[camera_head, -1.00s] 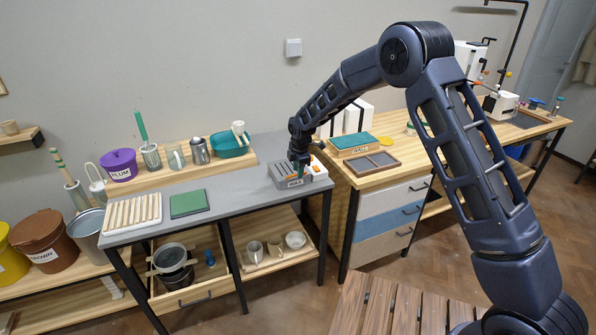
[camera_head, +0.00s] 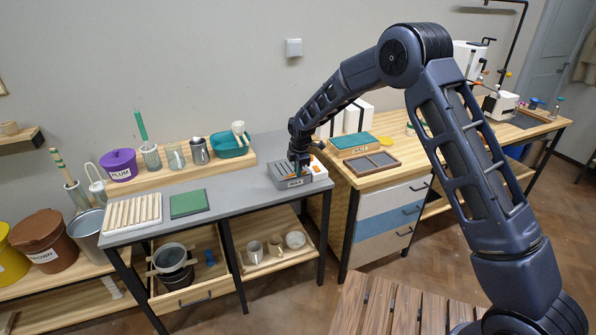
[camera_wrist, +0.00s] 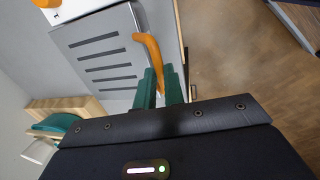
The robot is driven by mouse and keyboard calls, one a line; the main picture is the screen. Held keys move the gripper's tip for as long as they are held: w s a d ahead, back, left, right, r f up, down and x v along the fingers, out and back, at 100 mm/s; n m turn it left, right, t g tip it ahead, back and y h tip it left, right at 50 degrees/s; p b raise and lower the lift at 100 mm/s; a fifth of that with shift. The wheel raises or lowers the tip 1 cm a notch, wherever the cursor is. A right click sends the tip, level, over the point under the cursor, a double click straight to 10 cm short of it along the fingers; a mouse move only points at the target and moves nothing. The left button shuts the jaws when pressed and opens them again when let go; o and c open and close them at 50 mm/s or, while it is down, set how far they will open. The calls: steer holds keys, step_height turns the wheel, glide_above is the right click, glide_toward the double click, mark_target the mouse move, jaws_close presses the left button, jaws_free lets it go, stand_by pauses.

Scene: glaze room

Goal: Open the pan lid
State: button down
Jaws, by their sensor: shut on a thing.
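A grey pan with a slotted grey lid (camera_head: 284,173) stands at the right end of the grey bench. The lid also shows in the wrist view (camera_wrist: 100,62), with several dark slots and an orange curved handle (camera_wrist: 150,50) at its edge. My gripper (camera_wrist: 161,86) has green fingers, shut on the lower end of this handle. In the head view my gripper (camera_head: 300,162) reaches down over the pan and hides part of it. The lid looks down on the pan; I cannot tell whether there is any gap under it.
A green slab (camera_head: 189,203) and a ribbed white board (camera_head: 132,213) lie left on the grey bench (camera_head: 242,190). A white object with an orange part (camera_head: 318,168) sits close beside the pan. A wooden cabinet (camera_head: 345,185) adjoins at the right. The bench's middle is clear.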

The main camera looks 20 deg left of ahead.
steer(key=w+a+r, duration=0.5)
steer(key=r, duration=0.5)
steer(key=w+a+r, duration=0.2)
steer(key=w+a, duration=0.9)
steer(key=w, duration=0.1)
steer(key=shift+a+r, duration=0.2)
steer(key=shift+a, duration=0.3)
steer(key=shift+r, duration=0.15)
stand_by(0.3)
steer(key=c, duration=1.5)
jaws_free()
steer(key=shift+s+d+r, duration=0.15)
steer(key=shift+r, duration=1.1)
steer(key=shift+s+d+r, duration=0.15)
steer(key=shift+r, duration=1.05)
steer(key=shift+s+d+r, duration=0.15)
steer(key=shift+r, duration=1.1)
